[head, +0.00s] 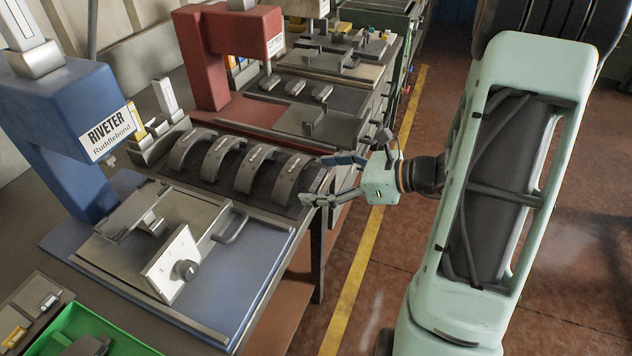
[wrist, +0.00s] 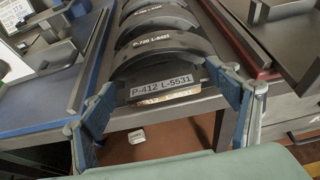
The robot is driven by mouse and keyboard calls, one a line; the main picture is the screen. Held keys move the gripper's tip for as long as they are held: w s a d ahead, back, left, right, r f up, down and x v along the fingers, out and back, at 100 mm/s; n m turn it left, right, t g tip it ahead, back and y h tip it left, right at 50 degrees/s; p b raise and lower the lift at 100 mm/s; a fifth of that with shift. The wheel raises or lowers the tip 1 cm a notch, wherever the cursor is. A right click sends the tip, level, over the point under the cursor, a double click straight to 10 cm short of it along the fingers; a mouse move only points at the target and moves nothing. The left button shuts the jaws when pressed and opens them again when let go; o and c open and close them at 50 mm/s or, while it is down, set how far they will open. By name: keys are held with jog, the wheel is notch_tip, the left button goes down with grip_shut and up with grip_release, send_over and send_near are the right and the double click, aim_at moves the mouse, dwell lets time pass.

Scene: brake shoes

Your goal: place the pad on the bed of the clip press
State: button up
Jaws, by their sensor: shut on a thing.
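The nearest of several dark arched pads (head: 290,178) sits at the right end of a dark rack. In the wrist view this pad (wrist: 160,58) stands between my fingers, above a label reading P-412 L-5531. My gripper (head: 315,180) is at the rack's right end, its fingers spread wide and shut on this pad's two ends; the wrist view also shows my gripper (wrist: 161,82). The pad still appears to be in its rack place. A red press (head: 205,60) stands beyond the rack. Its sign is unreadable here, so I cannot tell whether it is the clip press.
A blue riveter (head: 65,130) stands at the left, with a grey fixture plate (head: 200,225) and a handle in front. A green bin (head: 95,325) is at the lower left. More fixtures stand on benches at the back. The floor right of the yellow line (head: 362,255) is open around my arm.

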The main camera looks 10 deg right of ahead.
jog(key=shift+w+a+f, duration=0.3)
jog(key=shift+a+f, duration=0.05)
jog(key=shift+a, duration=0.1)
jog(key=shift+d+f, duration=0.1)
jog(key=shift+f, duration=0.3)
jog(key=shift+f+b, duration=0.25)
jog(key=shift+b, duration=0.15)
jog(key=o, duration=1.4)
jog(key=shift+r, duration=0.15)
